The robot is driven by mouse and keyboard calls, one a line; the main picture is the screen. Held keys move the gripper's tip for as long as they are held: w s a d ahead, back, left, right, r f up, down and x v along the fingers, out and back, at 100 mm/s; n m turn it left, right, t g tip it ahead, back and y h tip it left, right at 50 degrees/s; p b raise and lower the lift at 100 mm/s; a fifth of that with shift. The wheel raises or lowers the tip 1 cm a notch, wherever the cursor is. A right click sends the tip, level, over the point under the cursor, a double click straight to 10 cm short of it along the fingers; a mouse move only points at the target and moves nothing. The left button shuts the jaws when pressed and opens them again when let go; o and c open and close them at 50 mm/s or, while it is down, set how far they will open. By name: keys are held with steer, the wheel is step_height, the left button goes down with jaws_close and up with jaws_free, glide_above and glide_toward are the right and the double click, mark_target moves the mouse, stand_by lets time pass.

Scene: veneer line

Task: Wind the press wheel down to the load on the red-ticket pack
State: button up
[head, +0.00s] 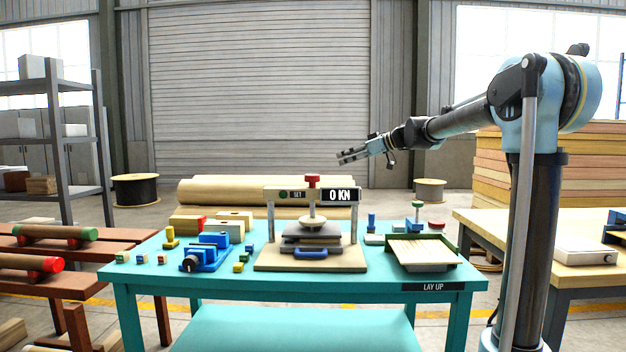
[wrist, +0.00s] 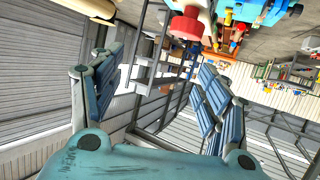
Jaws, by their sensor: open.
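The press (head: 270,215) stands mid-table, a frame on a tan base with a red wheel or knob (head: 312,181) on top of its screw. Its display (head: 340,195) reads 0 KN, and a panel beside it reads SET with a green lamp. Grey plates (head: 310,238) lie stacked under the screw; I cannot make out a red ticket there. My gripper (head: 342,157) is open and empty, above and slightly right of the wheel. A red knob (wrist: 186,24) shows beyond the fingers in the wrist view.
The teal table (head: 210,283) also holds a blue vise-like device (head: 206,256), small coloured blocks and a green-edged tray (head: 420,251) above a LAY UP label. A blue handle (head: 318,253) sits before the plates. A wooden bench (head: 545,235) stands at right. Air around my gripper is clear.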

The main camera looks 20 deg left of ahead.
mark_target(314, 175)
steer(key=shift+n+g, duration=0.3)
steer(key=shift+g, duration=0.3)
steer(key=s+x, duration=0.1)
steer(key=x, duration=0.4)
steer(key=s+f+x, duration=0.1)
steer(key=x, duration=0.4)
steer(key=f+x, duration=0.1)
steer(key=x, duration=0.5)
steer(key=shift+s+d, duration=0.2)
steer(key=shift+s, duration=0.2)
steer(key=c, duration=1.1)
